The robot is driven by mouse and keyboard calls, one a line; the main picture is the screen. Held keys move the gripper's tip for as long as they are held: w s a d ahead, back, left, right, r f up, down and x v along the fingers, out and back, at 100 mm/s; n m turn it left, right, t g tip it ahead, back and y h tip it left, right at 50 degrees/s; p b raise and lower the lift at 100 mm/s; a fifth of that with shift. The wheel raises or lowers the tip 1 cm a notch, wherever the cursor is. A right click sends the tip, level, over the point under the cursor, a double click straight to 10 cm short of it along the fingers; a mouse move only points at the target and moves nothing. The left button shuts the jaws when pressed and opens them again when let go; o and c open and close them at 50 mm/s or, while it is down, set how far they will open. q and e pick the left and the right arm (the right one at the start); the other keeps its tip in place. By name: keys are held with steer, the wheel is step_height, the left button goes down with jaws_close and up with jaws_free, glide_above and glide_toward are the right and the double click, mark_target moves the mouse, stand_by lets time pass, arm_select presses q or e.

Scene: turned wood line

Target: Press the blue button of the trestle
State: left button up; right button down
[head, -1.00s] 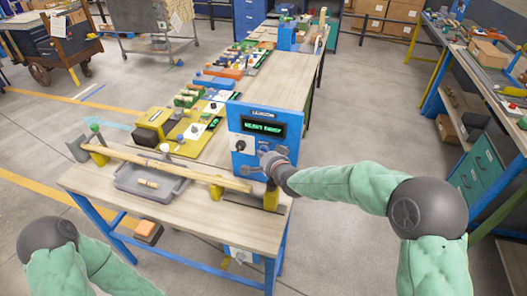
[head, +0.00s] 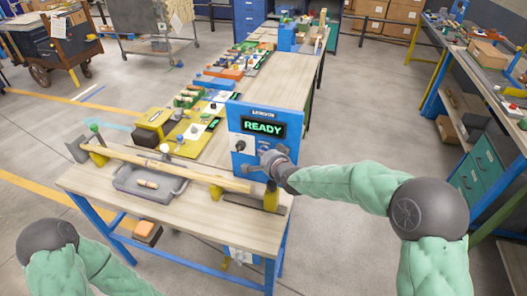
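A blue control panel (head: 234,120) stands on the near wooden bench (head: 205,222). Its display (head: 264,128) reads READY in green. A black rotary knob (head: 240,146) on a white plate sits on its lower left. My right gripper (head: 268,157) is at the panel's lower right face, its fingers close to or against it. The gripper hides that part of the panel, so a button there cannot be made out. I cannot tell whether its fingers are open or shut. My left arm (head: 75,262) is at the lower left; its gripper is out of view.
A long wooden rod (head: 175,169) lies across yellow supports at the bench front. A grey tray (head: 128,184) with a small wooden piece is beneath it. Parts on green and yellow boards (head: 192,134) line the bench behind. An orange box (head: 145,228) shows below the bench.

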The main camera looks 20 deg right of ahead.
steer(key=shift+s+a, duration=0.45)
steer(key=shift+s, duration=0.2)
steer(key=s+a, duration=0.1)
steer(key=s, duration=0.1)
steer(key=s+a+p, duration=0.1)
steer(key=s, duration=0.1)
steer(key=shift+a, duration=0.4)
stand_by(0.8)
